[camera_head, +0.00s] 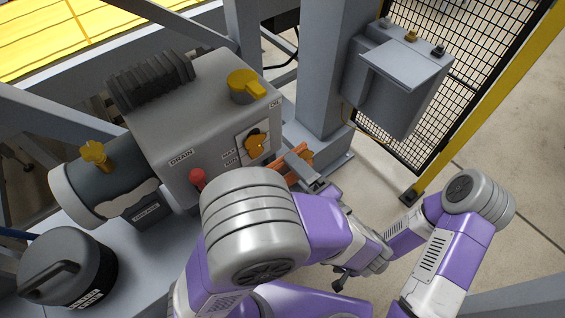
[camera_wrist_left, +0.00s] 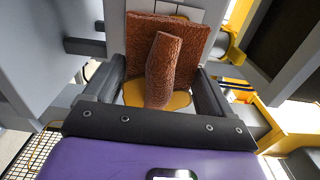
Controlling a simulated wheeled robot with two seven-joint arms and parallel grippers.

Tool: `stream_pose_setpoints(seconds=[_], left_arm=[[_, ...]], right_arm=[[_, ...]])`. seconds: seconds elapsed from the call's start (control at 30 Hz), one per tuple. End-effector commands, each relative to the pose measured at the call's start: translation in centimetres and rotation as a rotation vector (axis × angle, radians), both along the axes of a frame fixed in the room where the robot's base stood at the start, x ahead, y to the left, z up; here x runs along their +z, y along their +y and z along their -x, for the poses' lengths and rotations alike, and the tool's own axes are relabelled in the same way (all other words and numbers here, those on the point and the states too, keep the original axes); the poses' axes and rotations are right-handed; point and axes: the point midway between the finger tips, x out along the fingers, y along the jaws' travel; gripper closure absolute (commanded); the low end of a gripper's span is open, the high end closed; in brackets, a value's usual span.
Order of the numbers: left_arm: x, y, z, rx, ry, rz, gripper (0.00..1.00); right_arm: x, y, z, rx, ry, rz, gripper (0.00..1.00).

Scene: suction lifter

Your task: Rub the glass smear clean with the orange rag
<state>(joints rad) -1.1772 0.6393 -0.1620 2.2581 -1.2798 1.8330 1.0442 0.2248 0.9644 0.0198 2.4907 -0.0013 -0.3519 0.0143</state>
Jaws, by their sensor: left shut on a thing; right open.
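The orange rag (camera_head: 291,165) is in my left gripper (camera_head: 314,180), in front of the grey tank's right-hand face. In the left wrist view the rag (camera_wrist_left: 165,65) is a flat textured pad with an upright fold, and the fold is between the two dark fingers (camera_wrist_left: 165,92). A pale gauge plate (camera_head: 242,153) with an amber patch (camera_head: 256,146) sits on the tank beside MAX and MIN labels, left of the rag. I cannot make out the smear for certain, nor whether the rag touches the tank. My right gripper (camera_head: 342,279) is open and empty, lower right.
The grey tank (camera_head: 205,110) carries a yellow cap (camera_head: 246,86) and a red knob (camera_head: 197,179). A dark lidded canister (camera_head: 65,265) stands at lower left. A grey post (camera_head: 325,75) and control box (camera_head: 400,75) stand to the right, before a mesh fence. Open floor lies at far right.

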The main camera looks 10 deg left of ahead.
Motion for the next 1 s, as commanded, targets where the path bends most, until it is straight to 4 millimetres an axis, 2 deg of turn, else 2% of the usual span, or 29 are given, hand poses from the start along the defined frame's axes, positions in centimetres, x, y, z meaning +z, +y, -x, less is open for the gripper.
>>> stream_pose_setpoints(seconds=[0.5,1.0], left_arm=[[0.0,4.1,-3.1,-0.001,0.0,0.0,0.4],[0.0,4.7,-3.6,-0.003,0.0,0.0,0.4]], right_arm=[[0.1,0.0,0.0,0.0,0.0,0.0,0.57],[0.2,0.0,0.0,0.0,0.0,0.0,0.57]])
